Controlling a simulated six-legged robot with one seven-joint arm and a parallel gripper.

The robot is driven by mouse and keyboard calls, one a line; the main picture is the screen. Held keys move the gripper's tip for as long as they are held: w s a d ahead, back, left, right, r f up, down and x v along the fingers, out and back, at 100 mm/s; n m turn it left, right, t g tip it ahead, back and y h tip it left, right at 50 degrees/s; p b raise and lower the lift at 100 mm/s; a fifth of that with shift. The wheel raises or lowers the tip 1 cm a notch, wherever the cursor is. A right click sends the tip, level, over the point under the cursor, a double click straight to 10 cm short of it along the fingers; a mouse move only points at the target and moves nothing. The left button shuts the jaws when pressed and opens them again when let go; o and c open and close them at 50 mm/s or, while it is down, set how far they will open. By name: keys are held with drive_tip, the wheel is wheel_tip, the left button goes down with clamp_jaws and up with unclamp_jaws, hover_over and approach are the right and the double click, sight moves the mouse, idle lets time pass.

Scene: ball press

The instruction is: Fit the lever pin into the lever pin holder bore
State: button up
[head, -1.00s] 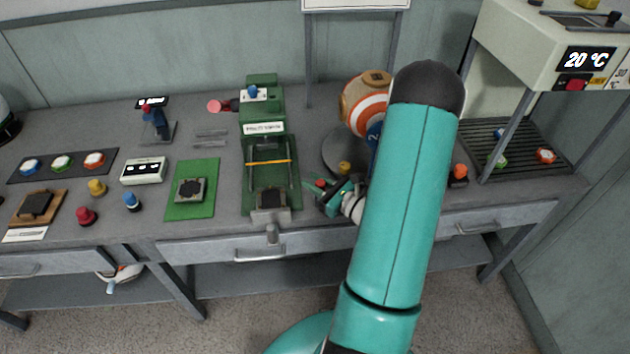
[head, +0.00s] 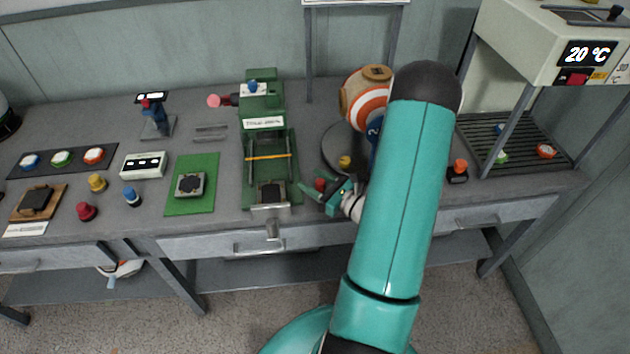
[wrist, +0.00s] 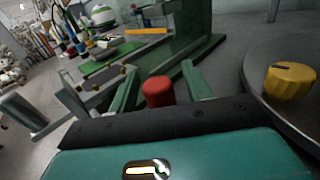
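A short red cylinder (head: 320,184), seemingly the lever pin, stands on the bench right of the green press. In the wrist view this red cylinder (wrist: 158,91) is upright between the two teal fingers. My gripper (head: 315,185) is open around it; gaps show on both sides in the wrist view (wrist: 160,72). The green press (head: 262,120) stands left of my gripper.
A yellow knob (wrist: 290,80) sits on a round grey plate (head: 335,150) close to the right of my gripper. A green mat (head: 205,170) and several coloured knobs lie left of the press. The bench's front edge with drawers (head: 210,244) is near.

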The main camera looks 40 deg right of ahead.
drive_tip(key=s+d, duration=0.2)
drive_tip(key=s, duration=1.1)
drive_tip(key=shift+s+d, duration=0.25)
drive_tip(key=shift+s, duration=0.05)
